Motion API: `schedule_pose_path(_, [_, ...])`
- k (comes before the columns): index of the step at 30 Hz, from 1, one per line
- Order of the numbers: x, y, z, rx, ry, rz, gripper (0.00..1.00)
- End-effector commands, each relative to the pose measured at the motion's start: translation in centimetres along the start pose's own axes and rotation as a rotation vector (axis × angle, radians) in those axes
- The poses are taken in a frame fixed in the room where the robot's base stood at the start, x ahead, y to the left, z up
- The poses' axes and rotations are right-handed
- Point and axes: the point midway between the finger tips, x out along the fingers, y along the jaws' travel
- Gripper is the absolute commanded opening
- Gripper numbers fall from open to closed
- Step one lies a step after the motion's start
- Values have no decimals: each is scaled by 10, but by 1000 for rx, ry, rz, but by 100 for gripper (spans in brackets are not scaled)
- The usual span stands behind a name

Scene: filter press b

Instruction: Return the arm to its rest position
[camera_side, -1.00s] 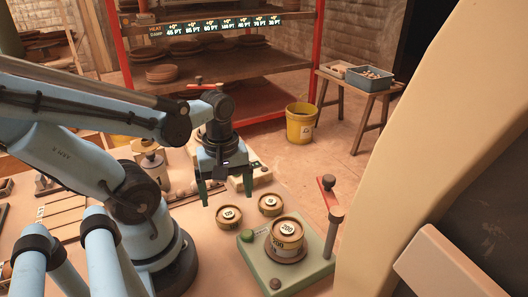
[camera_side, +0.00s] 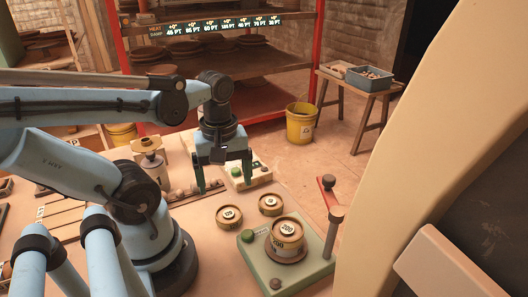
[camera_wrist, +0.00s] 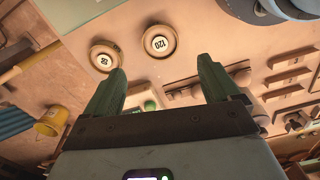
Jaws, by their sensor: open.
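My gripper (camera_side: 223,185) hangs above the worktable in the side view, its two green fingers pointing down, apart and with nothing between them. In the wrist view the gripper (camera_wrist: 162,85) also shows spread and empty. Two small numbered weights lie on the table in front of it: one (camera_side: 229,215) at left and one (camera_side: 270,204) at right. The wrist view shows two such weights, one marked 120 (camera_wrist: 159,41) and another (camera_wrist: 105,57). A larger weight marked 200 (camera_side: 287,233) sits on the green press base (camera_side: 313,262), apart from my gripper.
A pale block with a green button (camera_side: 248,175) lies behind my gripper.

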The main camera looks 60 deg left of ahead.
Motion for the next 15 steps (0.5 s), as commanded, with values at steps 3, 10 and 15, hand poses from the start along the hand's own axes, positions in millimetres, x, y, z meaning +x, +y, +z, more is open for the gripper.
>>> schedule_pose_path(3, [11,0,0,0,0,0,90])
schedule_pose_path(10, [31,0,0,0,0,0,90])
schedule_pose_path(15, [43,1,0,0,0,0,90])
